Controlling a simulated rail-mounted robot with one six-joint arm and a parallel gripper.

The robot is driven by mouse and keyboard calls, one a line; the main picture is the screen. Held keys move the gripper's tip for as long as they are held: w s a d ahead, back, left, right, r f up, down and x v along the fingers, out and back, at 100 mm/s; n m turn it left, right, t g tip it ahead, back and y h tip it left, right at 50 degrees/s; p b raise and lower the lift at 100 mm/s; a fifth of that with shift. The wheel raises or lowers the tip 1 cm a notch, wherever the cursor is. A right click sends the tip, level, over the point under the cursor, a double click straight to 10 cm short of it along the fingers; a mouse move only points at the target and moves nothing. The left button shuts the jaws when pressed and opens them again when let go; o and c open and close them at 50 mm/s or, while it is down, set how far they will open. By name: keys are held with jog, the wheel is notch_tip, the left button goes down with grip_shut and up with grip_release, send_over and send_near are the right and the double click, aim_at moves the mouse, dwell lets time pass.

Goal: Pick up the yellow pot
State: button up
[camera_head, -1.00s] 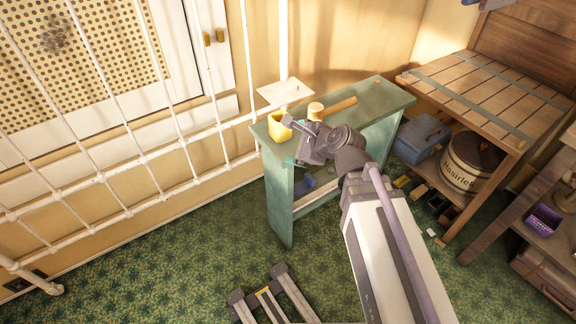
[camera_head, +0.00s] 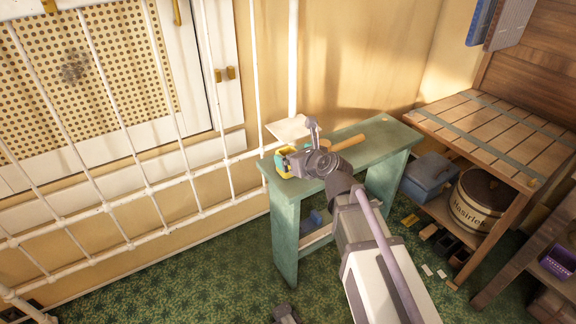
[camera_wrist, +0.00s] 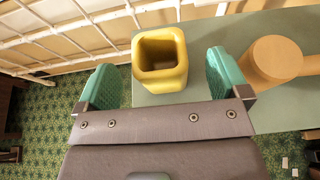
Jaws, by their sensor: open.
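The yellow pot (camera_wrist: 160,60) stands upright on the green bench (camera_wrist: 205,38) near its left end. It is square with rounded corners and looks empty in the wrist view. In the head view the pot (camera_head: 283,155) is partly hidden by my gripper (camera_head: 284,164). My gripper (camera_wrist: 165,80) is open, with one teal finger on each side of the pot in the wrist view. There is a gap to each finger, wider on the left. I cannot tell how far the fingertips reach down along the pot.
A wooden mallet (camera_wrist: 276,60) lies on the bench just right of the right finger; its handle (camera_head: 348,142) shows in the head view. A white metal railing (camera_head: 150,187) stands behind and left of the bench. A slatted wooden table (camera_head: 490,125) is at right.

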aim_at(284, 152)
jog(key=b+x, duration=0.1)
jog(key=x, duration=0.3)
jog(key=shift+a+f, duration=0.1)
jog(key=shift+s, duration=0.1)
jog(key=c, duration=1.2)
